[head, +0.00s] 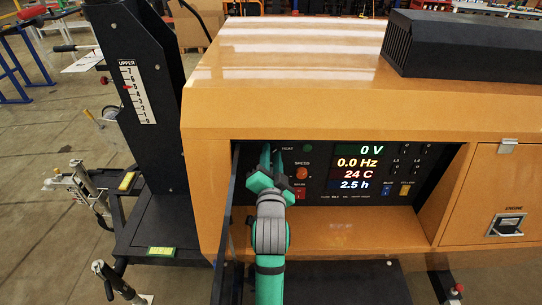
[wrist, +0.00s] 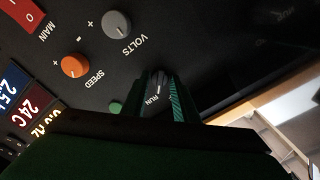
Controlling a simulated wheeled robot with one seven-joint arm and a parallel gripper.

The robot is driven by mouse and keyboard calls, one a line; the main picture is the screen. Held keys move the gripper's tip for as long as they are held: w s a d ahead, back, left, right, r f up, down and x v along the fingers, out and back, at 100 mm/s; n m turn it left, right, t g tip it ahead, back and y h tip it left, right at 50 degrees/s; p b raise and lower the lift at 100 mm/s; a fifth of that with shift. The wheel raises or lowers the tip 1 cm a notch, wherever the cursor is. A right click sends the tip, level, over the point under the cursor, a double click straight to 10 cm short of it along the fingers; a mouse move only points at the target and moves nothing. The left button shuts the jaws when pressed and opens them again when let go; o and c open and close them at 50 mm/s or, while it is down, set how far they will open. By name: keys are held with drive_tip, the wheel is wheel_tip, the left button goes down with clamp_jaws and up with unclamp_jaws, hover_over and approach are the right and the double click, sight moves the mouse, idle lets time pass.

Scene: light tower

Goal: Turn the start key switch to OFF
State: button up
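The start key switch (wrist: 159,80) is a small dark round switch with a light mark on the black control panel. The word RUN shows beside it in the wrist view. My gripper (wrist: 160,92) reaches to the panel with one green finger on each side of the switch. A gap shows between the fingers, and I cannot tell whether either one touches the key. In the head view my gripper (head: 271,157) is at the panel's upper left, and its fingers hide the switch.
The panel display (head: 360,168) reads 0 V, 0.0 Hz, 24 C and 2.5 h. An orange speed knob (wrist: 74,65), a grey volts knob (wrist: 117,24), a green button (wrist: 115,107) and a red main switch (wrist: 25,14) are near. A dark upright frame (head: 226,230) stands left of my arm.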

drive_tip(key=shift+w, duration=0.1)
clamp_jaws()
drive_tip(key=shift+n, duration=0.3)
drive_tip(key=n, duration=0.3)
drive_tip(key=shift+f+n, duration=0.1)
drive_tip(key=shift+n, duration=0.2)
drive_tip(key=n, duration=0.4)
drive_tip(key=shift+n, duration=0.3)
drive_tip(key=shift+f, duration=0.1)
